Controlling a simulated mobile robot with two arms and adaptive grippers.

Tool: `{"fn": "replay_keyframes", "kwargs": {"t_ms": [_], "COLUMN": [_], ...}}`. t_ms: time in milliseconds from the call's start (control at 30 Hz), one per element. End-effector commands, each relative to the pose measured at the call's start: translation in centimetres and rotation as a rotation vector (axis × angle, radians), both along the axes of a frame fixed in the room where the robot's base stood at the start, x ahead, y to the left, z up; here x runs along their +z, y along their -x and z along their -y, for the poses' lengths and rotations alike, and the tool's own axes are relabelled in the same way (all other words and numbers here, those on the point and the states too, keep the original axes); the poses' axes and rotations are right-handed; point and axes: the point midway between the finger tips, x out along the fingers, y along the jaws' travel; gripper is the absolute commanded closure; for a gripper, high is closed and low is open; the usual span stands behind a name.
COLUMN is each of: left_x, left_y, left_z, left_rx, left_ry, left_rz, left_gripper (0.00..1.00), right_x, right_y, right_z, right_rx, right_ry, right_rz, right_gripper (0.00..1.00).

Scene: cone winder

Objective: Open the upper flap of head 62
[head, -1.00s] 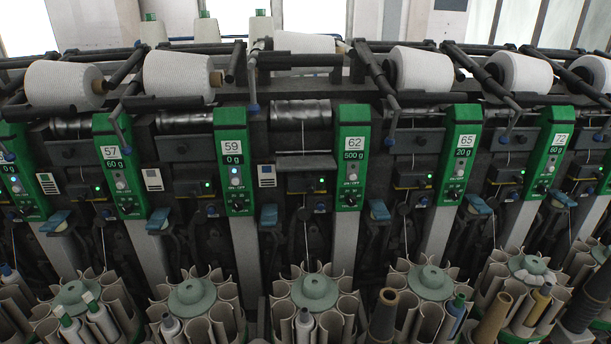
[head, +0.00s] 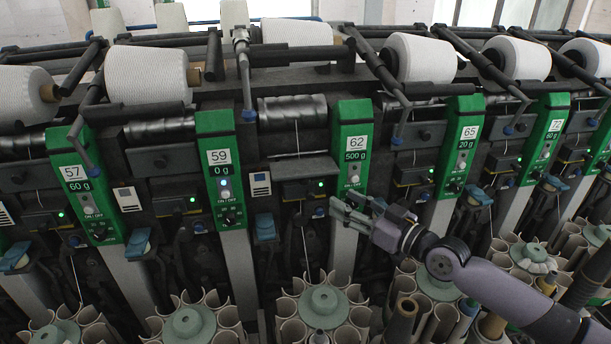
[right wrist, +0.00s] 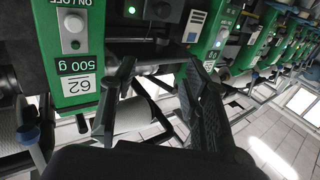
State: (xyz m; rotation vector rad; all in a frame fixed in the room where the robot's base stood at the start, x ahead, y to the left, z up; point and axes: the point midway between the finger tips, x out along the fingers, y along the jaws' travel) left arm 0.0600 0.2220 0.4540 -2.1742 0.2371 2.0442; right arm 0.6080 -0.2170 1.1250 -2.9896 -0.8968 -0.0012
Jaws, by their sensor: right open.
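Head 62 has a green panel (head: 352,150) marked 62 and 500 g, and it shows upside down in the right wrist view (right wrist: 72,40). Left of it, under the shiny drum (head: 292,112), is a dark flap-like ledge (head: 304,168), apparently the upper flap; it looks shut. My right gripper (head: 338,208) is in front of the lower end of the green panel, below and right of that ledge. Its fingers (right wrist: 155,95) are apart with nothing between them. I cannot tell whether they touch the machine. My left gripper is not in view.
Green panels 59 (head: 221,165) and 65 (head: 460,145) stand on either side. White yarn cones (head: 420,58) lie along the top behind dark cradle arms. Round bobbin magazines (head: 322,305) stand below. Free room lies in front of the machine.

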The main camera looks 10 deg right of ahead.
Motion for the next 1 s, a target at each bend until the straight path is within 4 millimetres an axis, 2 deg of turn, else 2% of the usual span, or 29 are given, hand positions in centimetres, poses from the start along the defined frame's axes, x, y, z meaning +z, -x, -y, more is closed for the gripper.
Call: {"fn": "replay_keyframes", "kwargs": {"t_ms": [33, 100, 167, 367, 500, 700, 1000], "left_x": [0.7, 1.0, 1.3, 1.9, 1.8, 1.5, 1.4], "left_y": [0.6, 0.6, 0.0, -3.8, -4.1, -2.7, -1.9], "left_z": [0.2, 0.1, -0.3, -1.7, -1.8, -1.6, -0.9], "left_rx": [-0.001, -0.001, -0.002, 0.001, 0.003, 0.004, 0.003], "left_ry": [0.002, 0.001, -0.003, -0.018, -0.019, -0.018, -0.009], "left_rz": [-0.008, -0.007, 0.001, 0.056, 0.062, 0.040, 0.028], "left_gripper": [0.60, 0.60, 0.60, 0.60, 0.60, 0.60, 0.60], "right_x": [0.6, 0.5, 0.5, 0.2, 0.1, 0.1, 0.1], "right_y": [-1.0, -2.3, -3.4, -6.9, -8.8, -10.3, -10.5], "right_z": [-0.8, -1.6, -2.4, -4.7, -6.0, -7.0, -7.1], "right_rx": [0.002, 0.001, 0.003, 0.003, 0.003, 0.002, 0.003], "right_ry": [-0.007, -0.006, -0.003, -0.003, -0.002, 0.001, 0.001], "right_rz": [0.003, 0.002, 0.001, 0.001, 0.001, 0.001, -0.001], "right_gripper": [0.57, 0.57, 0.57, 0.57, 0.57, 0.57, 0.57]}}
